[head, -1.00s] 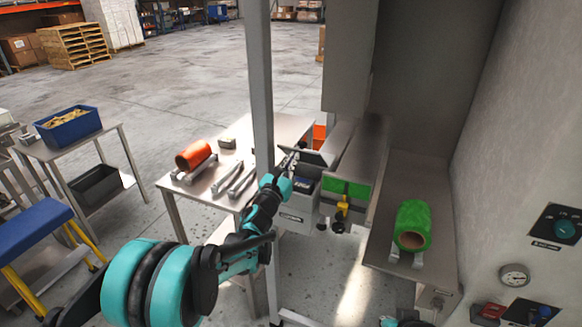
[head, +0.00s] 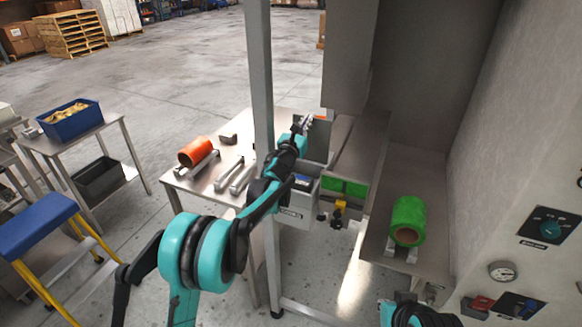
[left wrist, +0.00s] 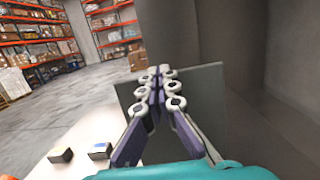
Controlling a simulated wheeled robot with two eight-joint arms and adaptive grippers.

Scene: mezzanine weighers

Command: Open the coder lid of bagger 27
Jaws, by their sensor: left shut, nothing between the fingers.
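The coder is a grey box (head: 296,212) low beside the bagger's frame; its top is open and a dark and blue part shows inside. Its lid, a grey panel (head: 319,140), stands raised at the box's far side. My left gripper (head: 301,122) is shut and empty at the lid's upper left edge. In the left wrist view the closed fingers (left wrist: 160,74) lie in front of a grey panel (left wrist: 130,94), apparently the lid; I cannot tell whether they touch it. A part of my right arm shows at the bottom of the head view, its fingers out of sight.
A steel post (head: 262,90) stands close to my left arm. A table (head: 228,163) behind it holds an orange roll (head: 196,152) and metal bars. A green roll (head: 408,220) lies on the bagger's shelf at right. A blue bin (head: 72,122) stands at left.

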